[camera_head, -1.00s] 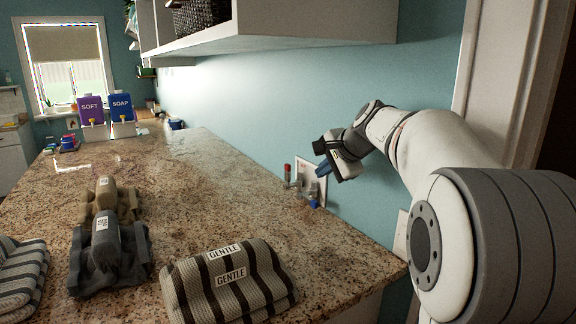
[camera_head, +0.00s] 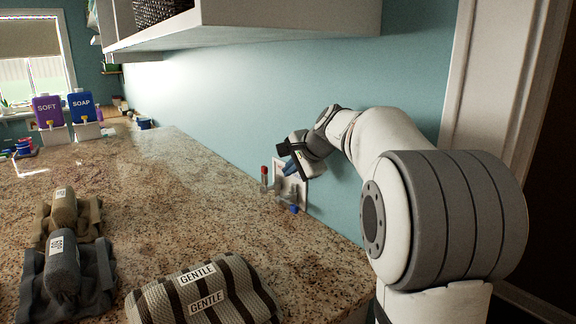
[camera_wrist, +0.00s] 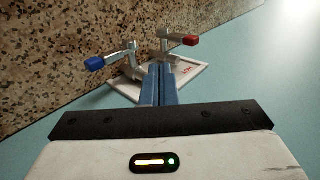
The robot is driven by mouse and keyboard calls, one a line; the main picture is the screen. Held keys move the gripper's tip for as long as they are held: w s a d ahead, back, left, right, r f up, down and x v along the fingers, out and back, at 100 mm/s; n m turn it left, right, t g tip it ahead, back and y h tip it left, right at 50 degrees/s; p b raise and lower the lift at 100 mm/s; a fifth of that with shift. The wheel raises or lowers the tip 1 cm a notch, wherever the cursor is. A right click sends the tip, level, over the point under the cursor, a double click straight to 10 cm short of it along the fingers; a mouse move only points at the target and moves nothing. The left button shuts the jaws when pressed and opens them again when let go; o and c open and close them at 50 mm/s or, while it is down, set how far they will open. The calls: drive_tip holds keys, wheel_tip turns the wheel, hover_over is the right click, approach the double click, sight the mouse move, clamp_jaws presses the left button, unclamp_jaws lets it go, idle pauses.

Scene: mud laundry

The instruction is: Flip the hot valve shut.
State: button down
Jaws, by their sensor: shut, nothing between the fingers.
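The hot valve (camera_head: 264,173), with a red-tipped lever, stands on a white plate (camera_head: 303,184) at the wall by the counter's back edge. Its red tip points up in the head view and right in the wrist view (camera_wrist: 191,40). A blue-tipped valve (camera_head: 294,208) sits beside it, its tip pointing down; it shows at left in the wrist view (camera_wrist: 95,64). My gripper (camera_head: 287,169) is shut and empty, its blue fingers over the plate. In the wrist view the fingertips (camera_wrist: 160,66) lie below and between the two valves. I cannot tell whether they touch anything.
A striped bundle labelled GENTLE (camera_head: 205,295) lies at the counter's front. Grey (camera_head: 65,275) and tan (camera_head: 66,215) bundles lie left. SOFT (camera_head: 47,111) and SOAP (camera_head: 81,106) dispensers stand far back. A wall cabinet (camera_head: 240,22) hangs above. The mid-counter is clear.

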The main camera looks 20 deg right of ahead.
sight(266, 178)
drive_tip(key=x, duration=0.6)
drive_tip(key=shift+p, duration=0.35)
drive_tip(key=shift+w+a+f+p, duration=0.1)
drive_tip(key=shift+w+a+p, duration=0.2)
drive_tip(key=shift+w, duration=0.4)
drive_tip(key=shift+w+a+p, duration=0.25)
drive_tip(key=shift+w, duration=0.4)
drive_tip(key=shift+w+a+f+p, duration=0.1)
drive_tip(key=shift+w+a+p, duration=0.2)
drive_tip(key=shift+w, duration=0.4)
drive_tip(key=shift+d+r, duration=0.1)
drive_tip(key=shift+r, duration=0.1)
